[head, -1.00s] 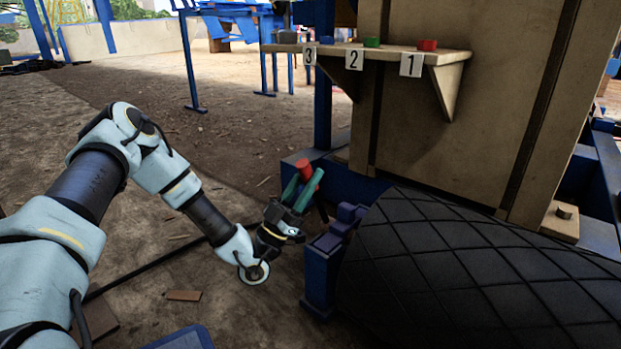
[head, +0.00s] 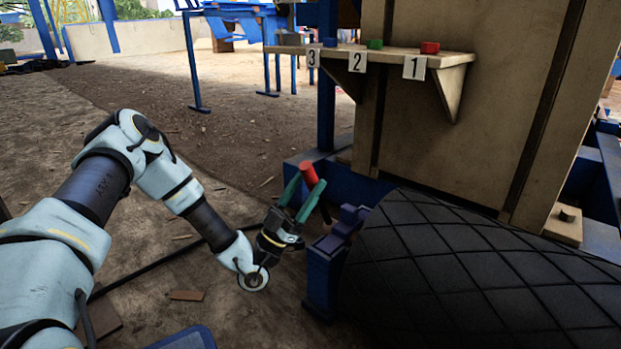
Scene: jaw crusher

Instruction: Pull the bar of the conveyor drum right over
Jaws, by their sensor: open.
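The conveyor drum (head: 470,270) is a large black cylinder with a diamond-patterned surface at the lower right. The bar (head: 309,174) shows as a red grip on a dark rod, standing tilted beside the blue bracket at the drum's left end. My gripper (head: 305,183) has two green fingers spread apart, pointing up toward the bar. The red grip shows between and just beyond the fingertips. I cannot tell whether the fingers touch it. The lower end of the bar is partly hidden by the right finger and the bracket.
A blue bracket (head: 324,275) stands close to the right of my gripper. A wooden shelf (head: 446,60) carries a blue, a green and a red block above labels 3, 2 and 1. Open dirt ground lies to the left.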

